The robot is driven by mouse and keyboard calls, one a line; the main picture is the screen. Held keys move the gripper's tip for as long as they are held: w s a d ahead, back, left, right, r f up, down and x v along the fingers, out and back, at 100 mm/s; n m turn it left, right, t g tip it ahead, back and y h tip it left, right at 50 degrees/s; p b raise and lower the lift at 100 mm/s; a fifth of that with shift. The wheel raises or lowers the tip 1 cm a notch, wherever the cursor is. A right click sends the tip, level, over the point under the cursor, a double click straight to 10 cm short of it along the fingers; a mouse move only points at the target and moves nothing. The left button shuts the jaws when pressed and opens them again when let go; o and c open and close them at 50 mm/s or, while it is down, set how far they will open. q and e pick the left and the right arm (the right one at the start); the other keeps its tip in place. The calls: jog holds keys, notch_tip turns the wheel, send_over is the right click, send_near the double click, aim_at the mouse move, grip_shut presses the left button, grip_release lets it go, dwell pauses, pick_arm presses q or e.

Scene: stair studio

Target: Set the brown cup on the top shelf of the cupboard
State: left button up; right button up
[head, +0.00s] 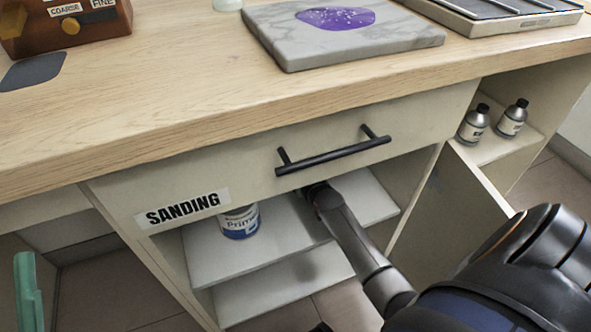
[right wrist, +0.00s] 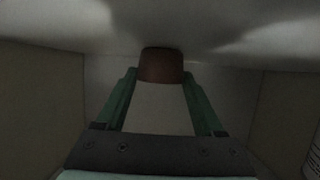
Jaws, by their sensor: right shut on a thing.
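The brown cup (right wrist: 161,64) shows in the right wrist view between the green fingers of my right gripper (right wrist: 160,78), which is shut on it. The cup's end meets a pale surface at the top of that picture; I cannot tell whether it touches. In the head view my right arm reaches into the cupboard (head: 171,262) under the drawer, and the drawer hides the gripper and cup. The top shelf (head: 275,238) is partly visible there. A green part of my left gripper (head: 27,290) shows at the left edge; its opening is unclear.
A paint can (head: 239,221) stands on the top shelf, left of my right arm. A lower shelf (head: 290,292) lies beneath. The SANDING drawer (head: 235,180) with a black handle (head: 333,155) overhangs the opening. Two small bottles (head: 474,123) (head: 512,118) stand in the right-hand compartment.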

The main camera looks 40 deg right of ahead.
jog(key=o, duration=1.5)
jog(key=shift+f, duration=0.1)
jog(key=shift+r, duration=0.3)
jog(key=p+v, duration=0.5)
jog(key=v, duration=0.5)
jog(key=shift+s, duration=0.3)
pick_arm(q)
notch_tip(320, 180, up, 6)
jog(key=shift+a+p, duration=0.4)
pick_arm(e)
jog(key=shift+s+a+r, duration=0.2)
jog(key=shift+s+r, duration=0.05)
jog(key=shift+s, duration=0.4)
pick_arm(q)
jog(key=shift+s+r, duration=0.1)
